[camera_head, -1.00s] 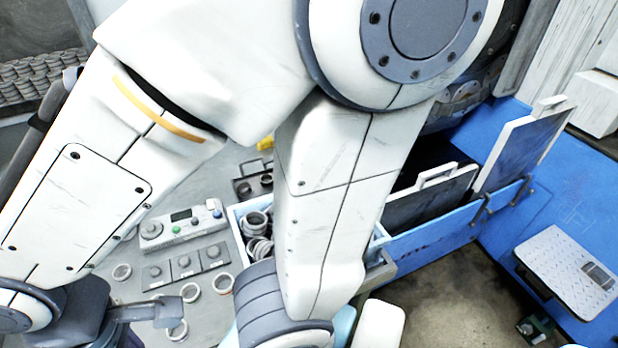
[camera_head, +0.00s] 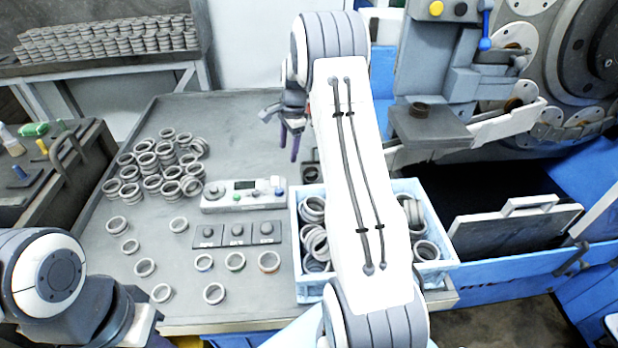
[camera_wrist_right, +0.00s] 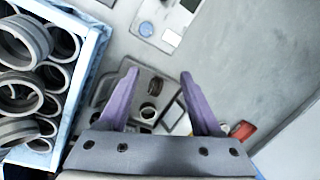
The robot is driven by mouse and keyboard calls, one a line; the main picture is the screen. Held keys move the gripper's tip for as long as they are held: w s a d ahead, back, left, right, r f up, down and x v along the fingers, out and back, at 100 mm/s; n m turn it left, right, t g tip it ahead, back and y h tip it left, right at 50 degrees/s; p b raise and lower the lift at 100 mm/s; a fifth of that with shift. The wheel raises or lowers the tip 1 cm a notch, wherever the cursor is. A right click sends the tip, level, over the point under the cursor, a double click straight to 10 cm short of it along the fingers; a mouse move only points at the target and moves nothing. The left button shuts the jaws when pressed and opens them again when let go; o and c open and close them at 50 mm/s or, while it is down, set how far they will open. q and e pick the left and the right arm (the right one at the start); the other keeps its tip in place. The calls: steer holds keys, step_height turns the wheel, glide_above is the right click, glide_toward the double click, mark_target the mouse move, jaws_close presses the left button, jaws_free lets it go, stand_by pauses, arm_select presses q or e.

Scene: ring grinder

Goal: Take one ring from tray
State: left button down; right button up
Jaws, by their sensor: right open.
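My right gripper (camera_head: 288,138) is above the back of the grey table, beside the raised arm. It is open and empty, with two purple fingers spread apart in the right wrist view (camera_wrist_right: 158,76). Beyond the fingers lies a small dark tray (camera_wrist_right: 168,92) with a handle and dark ring-like parts on it. In the head view this tray (camera_head: 309,184) is mostly hidden behind my right arm. A light-blue crate (camera_head: 297,275) full of grey rings stands partly behind that arm. My left arm is at the lower left; its fingers are not clearly visible.
A pile of grey rings (camera_head: 160,165) and several single rings (camera_head: 214,293) lie on the table (camera_head: 250,120). A control box (camera_head: 243,194) and square pads (camera_head: 237,234) are left of the crate. The grinder (camera_head: 440,70) stands at the right.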

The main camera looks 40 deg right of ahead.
steer(key=d+f+m, duration=0.3)
steer(key=d+f, duration=0.1)
steer(key=d, duration=0.4)
glide_above(311, 169)
steer(key=s, duration=0.1)
steer(key=shift+m, duration=0.3)
step_height(311, 169, down, 4)
steer(key=shift+s+f, duration=0.1)
steer(key=shift+f, duration=0.1)
steer(key=shift+w+d+f+p, duration=0.1)
steer(key=shift+w+f+p, duration=0.2)
steer(key=shift+f, duration=1.2)
steer(key=shift+w+f+p, duration=0.1)
steer(key=shift+w+f, duration=0.25)
steer(key=shift+f, duration=1.1)
jaws_close()
